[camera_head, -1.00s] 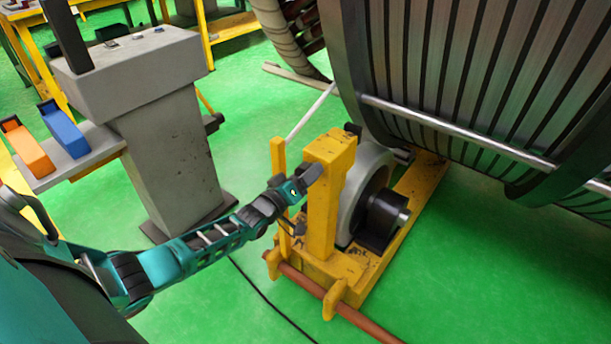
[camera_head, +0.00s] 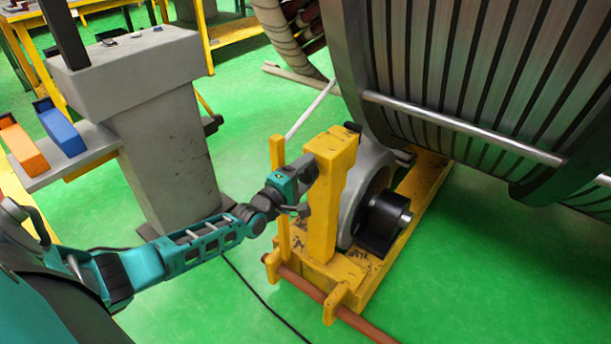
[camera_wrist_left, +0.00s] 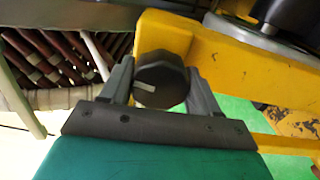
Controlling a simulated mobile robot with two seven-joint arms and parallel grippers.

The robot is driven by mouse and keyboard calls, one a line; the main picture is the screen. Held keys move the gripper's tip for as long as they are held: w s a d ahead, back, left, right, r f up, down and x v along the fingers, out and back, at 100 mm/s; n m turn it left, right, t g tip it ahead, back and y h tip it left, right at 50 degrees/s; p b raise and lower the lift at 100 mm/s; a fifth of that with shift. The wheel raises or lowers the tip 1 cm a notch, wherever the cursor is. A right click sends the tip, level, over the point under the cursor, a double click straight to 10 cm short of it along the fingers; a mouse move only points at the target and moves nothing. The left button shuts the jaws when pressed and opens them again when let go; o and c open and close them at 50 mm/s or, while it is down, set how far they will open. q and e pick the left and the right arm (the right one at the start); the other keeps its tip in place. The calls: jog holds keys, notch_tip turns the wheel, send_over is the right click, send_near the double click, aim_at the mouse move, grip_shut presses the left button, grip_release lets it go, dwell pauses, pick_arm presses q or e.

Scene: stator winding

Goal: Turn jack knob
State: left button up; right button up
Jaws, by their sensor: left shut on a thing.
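The jack knob (camera_wrist_left: 160,80) is a dark, faceted round knob with a pale mark on its face. It sits in front of the yellow jack post in the left wrist view. My left gripper (camera_wrist_left: 158,85) has a finger on each side of the knob and is shut on it. In the head view my left gripper (camera_head: 306,172) is at the upper part of the yellow jack (camera_head: 325,215), and the knob is hidden there. My right gripper is not in view.
The large ribbed stator (camera_head: 470,80) stands above and behind the jack. A grey roller (camera_head: 370,180) sits on the yellow base. A grey console (camera_head: 165,150) stands at left, beside a shelf with orange (camera_head: 22,148) and blue (camera_head: 60,130) objects.

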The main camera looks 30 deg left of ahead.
pick_arm(q)
jog(key=shift+f+n+b, duration=0.1)
jog(key=shift+n+b, duration=0.2)
jog(key=shift+n, duration=0.6)
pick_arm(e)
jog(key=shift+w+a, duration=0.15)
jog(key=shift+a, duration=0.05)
pick_arm(q)
jog(key=o, duration=1)
jog(key=shift+o, duration=0.2)
jog(key=s+p, duration=0.3)
jog(key=s, duration=1)
jog(key=shift+a, duration=0.45)
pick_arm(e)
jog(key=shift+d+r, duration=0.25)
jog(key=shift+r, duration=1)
